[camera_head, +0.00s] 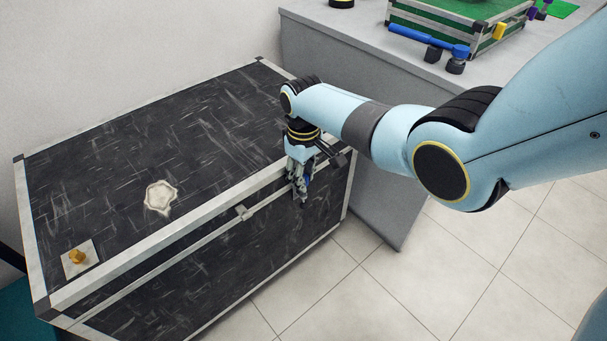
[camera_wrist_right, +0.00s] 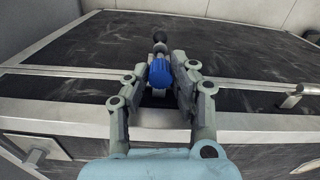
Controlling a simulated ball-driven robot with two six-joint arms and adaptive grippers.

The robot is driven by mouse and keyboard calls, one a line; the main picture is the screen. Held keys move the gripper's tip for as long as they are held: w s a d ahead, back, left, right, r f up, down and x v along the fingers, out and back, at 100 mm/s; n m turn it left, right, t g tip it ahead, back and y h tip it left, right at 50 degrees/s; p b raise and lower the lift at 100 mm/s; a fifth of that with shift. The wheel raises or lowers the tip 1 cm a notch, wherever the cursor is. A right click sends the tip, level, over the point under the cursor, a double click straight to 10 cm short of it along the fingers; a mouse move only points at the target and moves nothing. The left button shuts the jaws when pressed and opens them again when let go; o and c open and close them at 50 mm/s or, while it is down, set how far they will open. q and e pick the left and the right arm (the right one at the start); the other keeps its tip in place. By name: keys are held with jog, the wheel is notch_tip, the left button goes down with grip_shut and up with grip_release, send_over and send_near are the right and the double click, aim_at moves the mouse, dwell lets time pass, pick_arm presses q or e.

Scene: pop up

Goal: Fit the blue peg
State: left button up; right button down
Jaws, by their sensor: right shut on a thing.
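The blue peg (camera_wrist_right: 161,74) is between the two fingers of my right gripper (camera_wrist_right: 160,85) in the wrist view. A grey stem with a dark round end shows just beyond the blue part. In the head view my right gripper (camera_head: 300,188) points down at the front upper edge of the black case, near its right end. It is shut on the blue peg (camera_head: 307,181), of which only a sliver shows there. The fingers hide most of the peg, and I cannot tell whether it touches the case. My left gripper is not in view.
A grey counter (camera_head: 330,20) behind holds a green case (camera_head: 470,12) and a blue bar (camera_head: 425,40).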

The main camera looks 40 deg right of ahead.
jog(key=shift+f, duration=0.25)
jog(key=shift+f+b, duration=1.4)
jog(key=shift+f, duration=0.35)
jog(key=shift+f, duration=0.1)
jog(key=c, duration=1)
grip_release()
notch_tip(320, 180, up, 12)
